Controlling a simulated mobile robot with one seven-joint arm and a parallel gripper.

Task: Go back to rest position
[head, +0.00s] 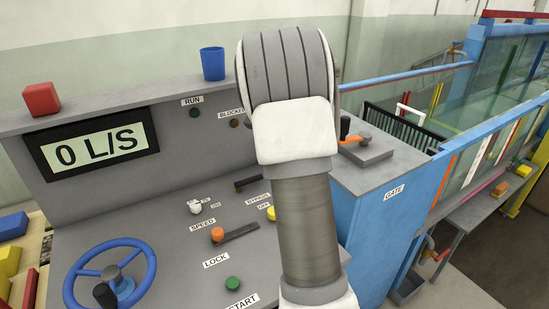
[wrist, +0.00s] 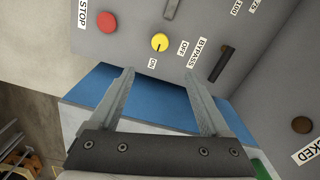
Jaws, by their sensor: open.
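My gripper (wrist: 165,103) shows in the wrist view with its two fingers apart and nothing between them. It is open over the control panel's edge, near the yellow BYPASS knob (wrist: 159,42) and the red STOP button (wrist: 107,22). In the head view my arm rises in front of the panel and hides part of it; the gripper itself is not visible there. The grey control panel (head: 172,240) carries a display reading 0 L/S (head: 96,145), an orange SPEED handle (head: 217,234), a green START button (head: 233,284) and a blue handwheel (head: 146,254).
A red block (head: 41,99) and a blue cup (head: 213,64) stand on the panel's top ledge. Right of my arm is a blue GATE cabinet (head: 372,230) with an orange-marked lever. The glass flume (head: 500,75) is behind it. Coloured blocks lie at the far left.

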